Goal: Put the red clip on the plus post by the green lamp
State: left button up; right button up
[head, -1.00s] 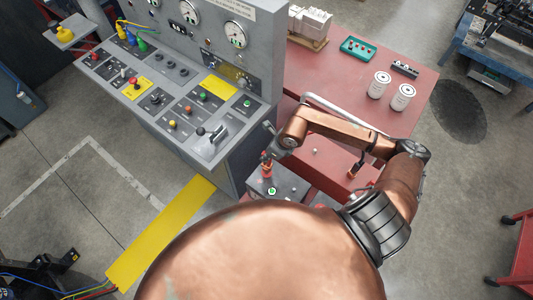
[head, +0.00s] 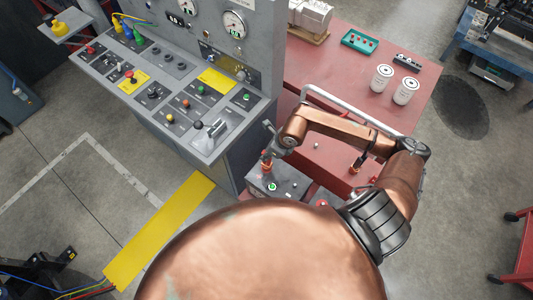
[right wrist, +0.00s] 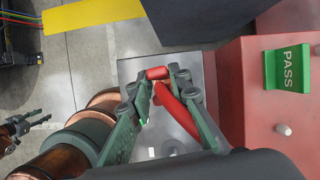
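The red clip (head: 266,161) is in my right gripper (head: 272,147), over the grey box (head: 293,187) with the lit green lamp (head: 272,187). In the right wrist view my right gripper (right wrist: 158,82) has its fingers on both sides of the red clip (right wrist: 178,108) and looks shut on it. The plus post is hidden under the clip and fingers, so I cannot tell whether the clip touches it. My left gripper (right wrist: 32,122) shows small at the left edge of the right wrist view, with its finger opening unclear. It is out of the head view.
The grey control console (head: 205,140) stands close to the left of my right gripper. The red bench (head: 310,70) carries white canisters (head: 382,78) and a green tray (head: 360,41). A red lamp (head: 322,204) and a green PASS holder (right wrist: 287,69) are to the right.

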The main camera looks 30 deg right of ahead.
jog(key=o, duration=0.5)
jog(key=v, duration=1.2)
dwell(0.5)
